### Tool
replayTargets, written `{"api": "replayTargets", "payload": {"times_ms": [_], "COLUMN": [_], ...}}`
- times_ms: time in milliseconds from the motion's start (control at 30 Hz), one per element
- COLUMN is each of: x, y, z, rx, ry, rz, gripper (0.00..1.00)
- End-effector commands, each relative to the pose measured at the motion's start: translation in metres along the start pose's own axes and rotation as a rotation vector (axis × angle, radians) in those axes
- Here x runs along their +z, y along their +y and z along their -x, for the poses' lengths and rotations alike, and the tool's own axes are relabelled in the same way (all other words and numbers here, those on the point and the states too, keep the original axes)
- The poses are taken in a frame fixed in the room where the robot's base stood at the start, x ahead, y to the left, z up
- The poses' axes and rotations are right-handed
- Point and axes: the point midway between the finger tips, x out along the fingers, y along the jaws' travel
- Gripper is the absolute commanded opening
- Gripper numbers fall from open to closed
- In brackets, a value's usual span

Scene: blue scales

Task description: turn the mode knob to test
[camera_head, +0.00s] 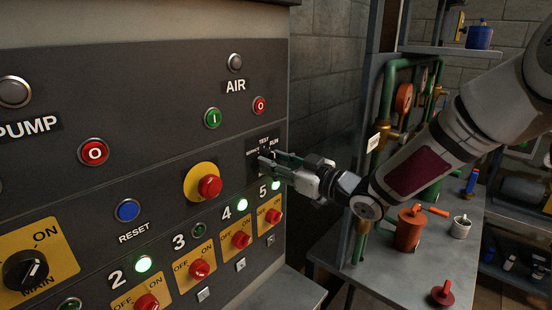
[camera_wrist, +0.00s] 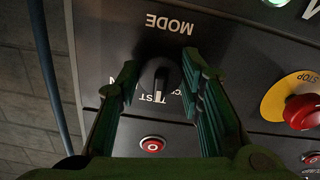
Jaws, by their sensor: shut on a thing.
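The mode knob (camera_wrist: 160,74) is a black rotary knob on the dark panel, seen upside down in the wrist view between my fingers. The printed word MODE (camera_wrist: 169,23) shows above it there, and the word TEST (camera_wrist: 153,98) below it. The knob's lower end, with a pale mark, lies toward TEST. My gripper (camera_head: 268,160) is at the panel with one finger on each side of the knob, shut on it. In the head view the fingers hide the knob, with the labels TEST and RUN just above. Parts of the labels are covered in both views.
A red stop button on a yellow plate (camera_head: 203,183) sits left of my gripper. A red button (camera_wrist: 152,144) lies near my fingers in the wrist view. Red switches (camera_head: 241,240) are below. A workbench (camera_head: 398,272) with a red canister (camera_head: 409,230) stands at right.

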Motion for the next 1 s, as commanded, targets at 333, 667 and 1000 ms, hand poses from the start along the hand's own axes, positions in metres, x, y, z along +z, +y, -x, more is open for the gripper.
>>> {"api": "replayTargets", "payload": {"times_ms": [333,667,1000], "x": [0.0012,0.0017,0.0009], "y": [-0.0014,-0.0013,-0.0007], "z": [0.0004,0.0002,0.0001], "rx": [-0.002,-0.002,-0.001], "ry": [-0.003,-0.003,-0.002], "rz": [-0.085,-0.090,-0.088], "gripper": [0.06,0.06,0.54]}}
